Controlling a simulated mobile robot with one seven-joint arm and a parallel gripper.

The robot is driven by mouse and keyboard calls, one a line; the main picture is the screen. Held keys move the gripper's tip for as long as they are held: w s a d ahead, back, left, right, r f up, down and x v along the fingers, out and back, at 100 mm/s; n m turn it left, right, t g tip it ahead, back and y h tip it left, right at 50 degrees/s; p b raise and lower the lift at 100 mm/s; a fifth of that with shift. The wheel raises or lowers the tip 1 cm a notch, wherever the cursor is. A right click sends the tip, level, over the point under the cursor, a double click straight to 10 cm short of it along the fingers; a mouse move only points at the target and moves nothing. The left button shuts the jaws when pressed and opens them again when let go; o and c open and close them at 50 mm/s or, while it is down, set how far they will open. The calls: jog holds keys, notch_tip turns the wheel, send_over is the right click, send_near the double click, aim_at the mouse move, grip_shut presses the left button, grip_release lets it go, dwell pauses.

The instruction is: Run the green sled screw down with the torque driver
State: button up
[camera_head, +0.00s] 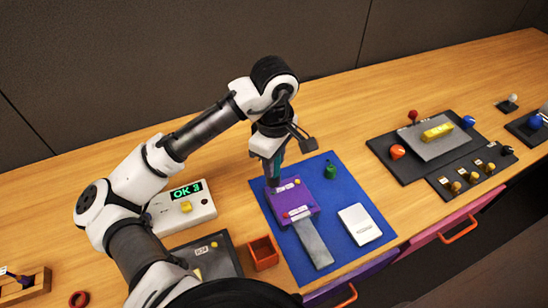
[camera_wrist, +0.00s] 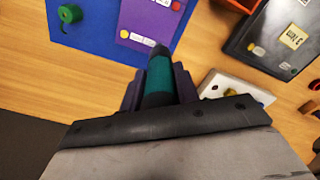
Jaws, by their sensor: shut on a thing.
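My gripper (camera_head: 270,150) is shut on the torque driver, a teal and dark tool (camera_wrist: 159,78) that also shows below the jaws in the head view (camera_head: 274,168). The driver points down at the back left corner of a purple block (camera_head: 292,202), which also shows in the wrist view (camera_wrist: 145,18). I cannot tell whether its tip touches the block. The block has a yellow screw (camera_head: 297,181) and a red screw (camera_head: 285,215). No green screw shows on the block; the driver hides that corner. A green knob-like piece (camera_head: 330,171) stands apart on the blue mat (camera_head: 355,195).
A white box (camera_head: 200,213) with a green display reading "OK 3" stands left of the mat. A small orange-red bin (camera_head: 264,253) is at the mat's front left. A grey bar (camera_head: 313,243) and a white card-like piece (camera_head: 359,225) lie on the mat. Dark control panels (camera_head: 395,165) stand to the right.

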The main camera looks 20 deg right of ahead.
jog(key=shift+r+p, duration=1.75)
jog(key=shift+r, duration=0.85)
